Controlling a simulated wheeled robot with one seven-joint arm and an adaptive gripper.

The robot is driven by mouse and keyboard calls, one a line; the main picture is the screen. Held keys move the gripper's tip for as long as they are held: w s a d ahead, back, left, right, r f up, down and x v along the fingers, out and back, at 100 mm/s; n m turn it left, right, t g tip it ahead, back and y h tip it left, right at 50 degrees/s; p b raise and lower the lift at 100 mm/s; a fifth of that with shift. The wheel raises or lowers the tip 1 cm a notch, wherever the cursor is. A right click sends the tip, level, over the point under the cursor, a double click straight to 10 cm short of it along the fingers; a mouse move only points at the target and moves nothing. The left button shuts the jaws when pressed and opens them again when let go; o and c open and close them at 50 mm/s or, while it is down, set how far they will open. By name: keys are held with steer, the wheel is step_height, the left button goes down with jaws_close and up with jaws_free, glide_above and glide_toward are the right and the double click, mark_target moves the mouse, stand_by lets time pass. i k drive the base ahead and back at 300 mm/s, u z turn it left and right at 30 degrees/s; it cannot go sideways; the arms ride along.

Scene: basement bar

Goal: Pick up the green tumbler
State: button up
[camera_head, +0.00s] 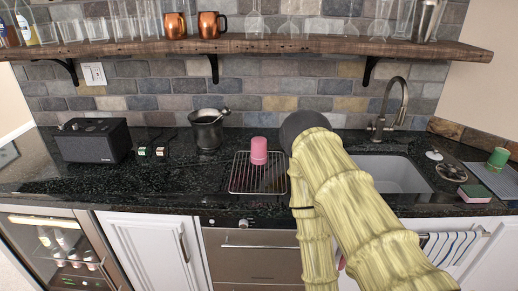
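The green tumbler (498,157) stands at the far right of the black counter, on or beside a grey flat mat near the wall. It looks upright, and nothing touches it from my side. My arm, with a yellow bamboo-like surface, rises through the middle right of the view, well left of the tumbler. My gripper does not show; the arm's own links may hide it.
A pink cup (258,150) stands on a wire rack (240,176). The sink (395,174) and its faucet (388,108) lie between my arm and the tumbler. A green-and-pink sponge (474,194) and a round dark dish (451,172) are near the tumbler. A wooden shelf (270,46) overhangs the counter.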

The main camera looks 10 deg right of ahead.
mark_target(496, 163)
steer(key=z, duration=2.25)
steer(key=i, duration=1.3)
steer(key=u, duration=0.3)
